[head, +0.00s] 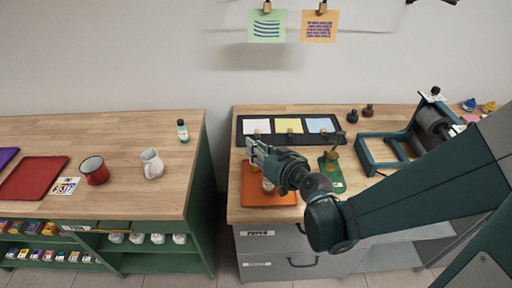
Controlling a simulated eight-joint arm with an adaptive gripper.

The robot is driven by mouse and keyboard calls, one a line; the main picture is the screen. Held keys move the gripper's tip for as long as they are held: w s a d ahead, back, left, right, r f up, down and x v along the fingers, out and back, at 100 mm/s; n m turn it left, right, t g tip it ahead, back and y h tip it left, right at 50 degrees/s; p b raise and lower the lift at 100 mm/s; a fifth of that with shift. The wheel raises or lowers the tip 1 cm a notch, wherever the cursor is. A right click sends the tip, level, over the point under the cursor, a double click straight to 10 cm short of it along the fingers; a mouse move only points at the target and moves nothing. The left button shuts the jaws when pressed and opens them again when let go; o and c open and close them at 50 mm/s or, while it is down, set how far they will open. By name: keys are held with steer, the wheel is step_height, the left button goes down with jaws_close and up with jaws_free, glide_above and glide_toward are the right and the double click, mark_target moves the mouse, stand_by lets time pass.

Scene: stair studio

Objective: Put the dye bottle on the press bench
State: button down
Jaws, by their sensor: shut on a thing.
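My gripper (262,165) is above the orange mat (284,196) on the right-hand bench (240,213), pointing to the left in the picture. It is shut on a small pale thing (268,184), mostly hidden by the gripper. I cannot tell whether this is the dye bottle, nor whether it touches the mat. The right-hand bench carries a roller press (405,141) and looks like the press bench.
A black tray (238,134) with several colour swatches lies behind my gripper. A gap separates the benches.

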steer(key=shift+f+b, duration=0.4)
steer(key=c, duration=2.2)
jaws_free()
steer(key=shift+s+d, duration=0.1)
steer(key=shift+s, duration=0.05)
steer(key=shift+v, duration=5.8)
